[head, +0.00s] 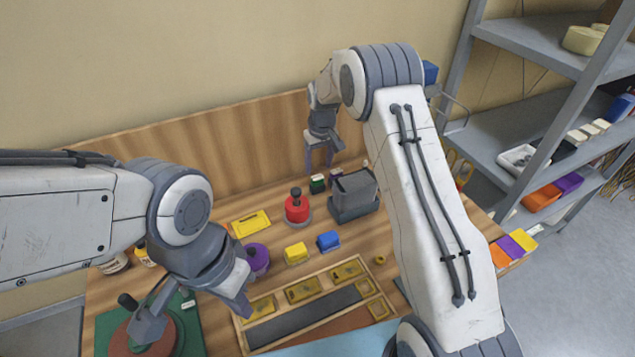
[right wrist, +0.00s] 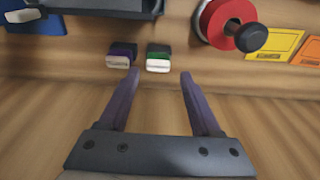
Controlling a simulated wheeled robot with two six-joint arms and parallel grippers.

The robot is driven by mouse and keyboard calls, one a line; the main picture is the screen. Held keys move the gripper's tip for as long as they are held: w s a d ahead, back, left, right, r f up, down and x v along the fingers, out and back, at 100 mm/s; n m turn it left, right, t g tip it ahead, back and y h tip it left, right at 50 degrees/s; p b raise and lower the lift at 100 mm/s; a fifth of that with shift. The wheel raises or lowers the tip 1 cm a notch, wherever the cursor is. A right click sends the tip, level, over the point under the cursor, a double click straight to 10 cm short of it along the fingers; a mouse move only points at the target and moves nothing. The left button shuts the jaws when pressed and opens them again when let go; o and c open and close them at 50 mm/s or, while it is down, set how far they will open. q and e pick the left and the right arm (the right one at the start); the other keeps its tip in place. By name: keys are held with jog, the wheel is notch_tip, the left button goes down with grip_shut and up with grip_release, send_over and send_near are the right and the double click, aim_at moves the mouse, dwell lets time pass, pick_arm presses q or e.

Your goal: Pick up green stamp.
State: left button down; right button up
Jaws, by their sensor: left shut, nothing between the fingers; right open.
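The green stamp (head: 317,184) stands upright at the back of the wooden table, against the back board. In the right wrist view the green stamp (right wrist: 158,58) shows a dark top, a green band and a white end. My right gripper (head: 320,165) is open, above and near it. In the right wrist view my right gripper (right wrist: 160,77) has its two fingers spread, with the stamp just beyond the tips, lined up with the gap and not held. My left gripper (head: 244,304) is shut and empty at the front left of the table.
A purple stamp (right wrist: 122,55) stands close left of the green one. Blue (head: 328,241) and yellow (head: 296,253) blocks and a wooden tray (head: 239,332) lie in front.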

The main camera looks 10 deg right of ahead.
aim_at(317, 177)
jog(key=shift+w+f, duration=0.1)
jog(key=shift+f, duration=0.7)
jog(key=shift+w+f+p, duration=0.15)
jog(key=shift+f+p, duration=0.4)
jog(key=shift+p, duration=0.15)
jog(key=f+p, duration=0.1)
jog(key=f, duration=0.2)
jog(key=shift+w+f+p, duration=0.1)
jog(key=shift+w+p, duration=0.3)
jog(key=shift+w+f, duration=0.1)
jog(key=shift+f, duration=0.4)
grip_shut()
notch_tip(317, 177, up, 10)
jog(key=b, duration=0.3)
jog(key=shift+f+b, duration=0.2)
jog(key=shift+b, duration=0.15)
jog(key=shift+r, duration=0.25)
